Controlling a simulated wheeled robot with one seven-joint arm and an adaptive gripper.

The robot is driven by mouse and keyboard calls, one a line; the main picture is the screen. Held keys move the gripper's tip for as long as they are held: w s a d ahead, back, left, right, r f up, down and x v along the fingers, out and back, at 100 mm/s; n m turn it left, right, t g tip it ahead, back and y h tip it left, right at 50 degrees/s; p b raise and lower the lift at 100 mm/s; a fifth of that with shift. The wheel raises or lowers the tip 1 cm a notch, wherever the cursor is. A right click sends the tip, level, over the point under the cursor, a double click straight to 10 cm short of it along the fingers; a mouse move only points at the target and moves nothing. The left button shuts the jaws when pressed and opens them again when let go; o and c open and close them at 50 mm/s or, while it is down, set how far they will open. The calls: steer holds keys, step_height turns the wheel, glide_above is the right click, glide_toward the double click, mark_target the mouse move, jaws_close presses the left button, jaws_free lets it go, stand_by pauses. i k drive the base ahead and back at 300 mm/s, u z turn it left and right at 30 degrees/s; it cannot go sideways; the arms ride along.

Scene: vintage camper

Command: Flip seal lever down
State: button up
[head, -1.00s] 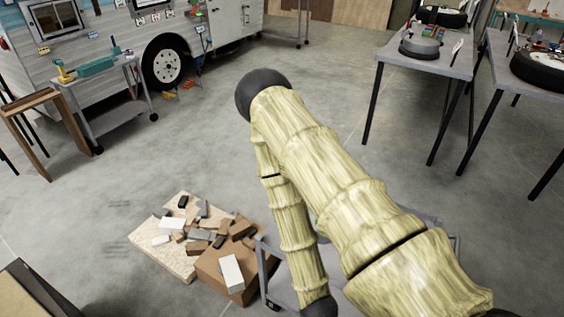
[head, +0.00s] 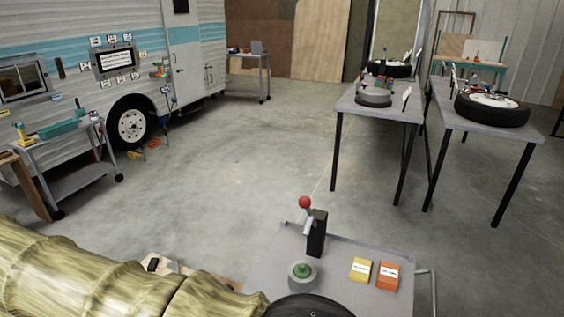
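A lever with a red ball knob (head: 305,202) stands at the back edge of a grey cart top (head: 345,248) in the head view. Its short pale handle points up, and it is mounted on a black upright block (head: 317,238). My bamboo-textured arm crosses the lower left of the head view. My gripper is not in view, so its state and its distance from the lever do not show.
The cart top also holds a round grey piece with a green top (head: 302,271), a yellow box (head: 361,269) and an orange box (head: 388,275). A dark round shape at the bottom edge is cut off. Tables with wheels stand behind right; a camper (head: 75,85) stands left.

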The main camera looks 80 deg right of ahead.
mark_target(304, 202)
steer(key=k, duration=1.35)
steer(key=z, duration=1.95)
steer(key=i, duration=0.5)
steer(key=z, duration=0.8)
steer(key=k, duration=0.15)
steer(key=u, duration=0.85)
